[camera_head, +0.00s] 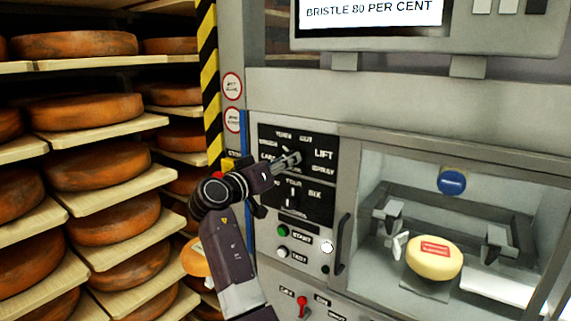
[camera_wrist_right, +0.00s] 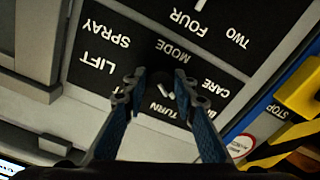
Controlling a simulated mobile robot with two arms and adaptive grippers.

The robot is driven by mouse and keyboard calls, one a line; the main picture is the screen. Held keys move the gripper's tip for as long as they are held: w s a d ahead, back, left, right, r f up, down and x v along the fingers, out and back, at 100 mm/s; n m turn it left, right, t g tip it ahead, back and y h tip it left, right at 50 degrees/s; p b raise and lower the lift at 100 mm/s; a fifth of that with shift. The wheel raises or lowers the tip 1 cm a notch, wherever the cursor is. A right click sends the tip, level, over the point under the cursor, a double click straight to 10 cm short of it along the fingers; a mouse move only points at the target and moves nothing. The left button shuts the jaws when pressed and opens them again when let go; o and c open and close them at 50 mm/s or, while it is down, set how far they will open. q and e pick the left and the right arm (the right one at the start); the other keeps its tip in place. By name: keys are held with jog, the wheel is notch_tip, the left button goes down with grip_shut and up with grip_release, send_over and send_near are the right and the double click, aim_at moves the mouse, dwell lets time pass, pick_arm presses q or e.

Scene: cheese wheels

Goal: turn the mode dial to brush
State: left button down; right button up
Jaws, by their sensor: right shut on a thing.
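The mode dial (camera_wrist_right: 166,92) sits on a black panel (camera_head: 318,208) and lies between my right fingertips in the right wrist view. A pale mark on it is partly visible, but I cannot tell exactly which word it points at. The words LIFT, SPRAY, TURN and CARE surround it, and the brush label (camera_wrist_right: 212,112) is partly covered by a finger. My right gripper (camera_head: 292,159) is shut on the dial, and it also shows in the right wrist view (camera_wrist_right: 158,84). In the head view the fingers hide most of the dial. My left gripper is in neither view.
A second dial (camera_head: 293,196) sits just below. Green start (camera_head: 283,230) and white test (camera_head: 283,252) buttons are lower. A glazed chamber (camera_head: 400,165) holds a pale cheese wheel (camera_head: 433,257). Shelves of orange wheels (camera_head: 98,165) fill the left. The screen (camera_head: 375,12) reads "BRISTLE 80 PER CENT".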

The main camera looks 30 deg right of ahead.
jog(key=shift+r+n, duration=0.15)
jog(key=shift+n, duration=0.65)
jog(key=o, duration=0.8)
jog(key=shift+c, duration=0.2)
jog(key=o, duration=0.4)
jog(key=shift+d, duration=0.1)
jog(key=shift+c, duration=0.2)
jog(key=v, duration=1.2)
jog(key=shift+w, duration=0.1)
